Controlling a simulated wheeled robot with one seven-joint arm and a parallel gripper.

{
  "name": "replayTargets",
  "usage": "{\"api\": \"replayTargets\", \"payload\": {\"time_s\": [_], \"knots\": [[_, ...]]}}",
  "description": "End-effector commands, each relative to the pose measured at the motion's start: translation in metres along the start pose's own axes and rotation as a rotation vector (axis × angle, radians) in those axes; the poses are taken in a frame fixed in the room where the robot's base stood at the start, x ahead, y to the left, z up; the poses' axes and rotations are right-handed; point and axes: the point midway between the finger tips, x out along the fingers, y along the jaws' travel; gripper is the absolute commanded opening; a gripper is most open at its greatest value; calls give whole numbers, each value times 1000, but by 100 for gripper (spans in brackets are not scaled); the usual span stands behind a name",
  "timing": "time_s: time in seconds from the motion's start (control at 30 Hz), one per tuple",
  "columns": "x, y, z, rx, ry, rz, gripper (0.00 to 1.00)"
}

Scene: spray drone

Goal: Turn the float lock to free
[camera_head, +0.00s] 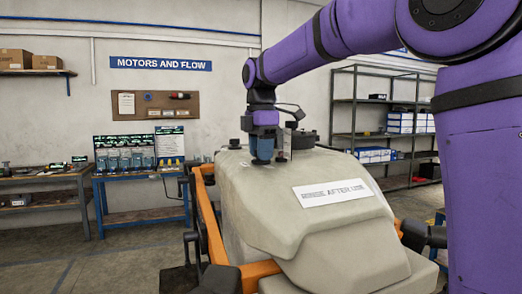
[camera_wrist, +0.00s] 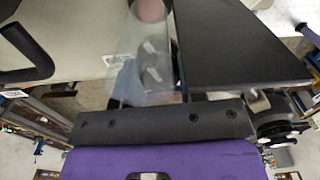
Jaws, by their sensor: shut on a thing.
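My gripper (camera_head: 264,158) points down at the top of a beige tank (camera_head: 250,205), near its back edge. It is shut on a small part there, seemingly the float lock, which the fingers mostly hide. I cannot read which way the lock is turned. In the wrist view, a wide dark plate (camera_wrist: 240,50) stands right of a clear tube-like shape (camera_wrist: 130,50). A reddish round end (camera_wrist: 151,9) shows at the top of that shape.
A black round cap (camera_head: 303,139) stands on the tank right of my gripper, and a small dark knob (camera_head: 234,144) stands left. A white label (camera_head: 342,193) is on the tank's slope. An orange frame (camera_head: 210,215) runs along the left side. Benches and shelves stand behind.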

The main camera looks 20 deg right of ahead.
Motion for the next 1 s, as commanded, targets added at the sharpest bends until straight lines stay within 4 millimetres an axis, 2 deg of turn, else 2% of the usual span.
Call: {"api": "replayTargets", "payload": {"time_s": [0.27,0.7,1.0], "knots": [[0,0,0,-103,0,1,13],[-1,0,1,-399,-1,1,13],[-1,0,0,-514,-1,2,13]]}}
